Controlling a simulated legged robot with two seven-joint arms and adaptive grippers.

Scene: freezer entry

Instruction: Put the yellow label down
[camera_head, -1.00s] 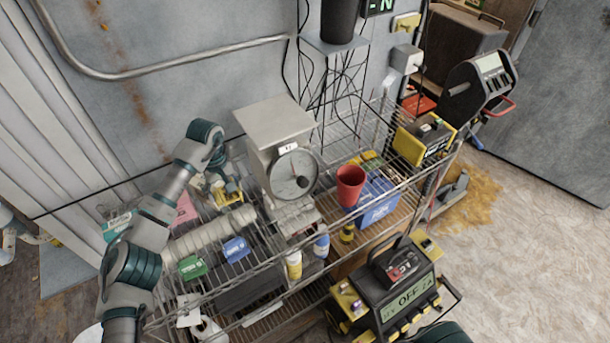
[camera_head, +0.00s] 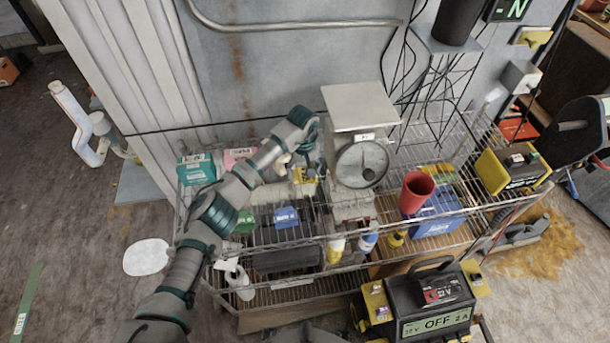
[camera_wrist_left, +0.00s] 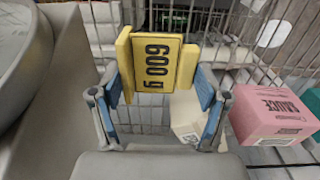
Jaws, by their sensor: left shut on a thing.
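The yellow label (camera_wrist_left: 157,62) is a small block marked "600 g", upright between the blue-padded fingers of my left gripper (camera_wrist_left: 158,90) in the left wrist view. The left gripper is shut on it. In the head view, my left gripper (camera_head: 304,168) is above the wire shelf (camera_head: 262,236), just left of the scale (camera_head: 358,112), with the yellow label (camera_head: 303,175) showing small at its tip. What lies directly under the label is partly hidden. My right gripper is not in view.
A pink box (camera_head: 238,157) and a teal box (camera_head: 196,168) stand at the shelf's left end. Green (camera_head: 244,222) and blue (camera_head: 286,217) small boxes lie in front. A red cup (camera_head: 414,192) stands right of the scale. A charger reading "OFF" (camera_head: 437,322) is at the front right.

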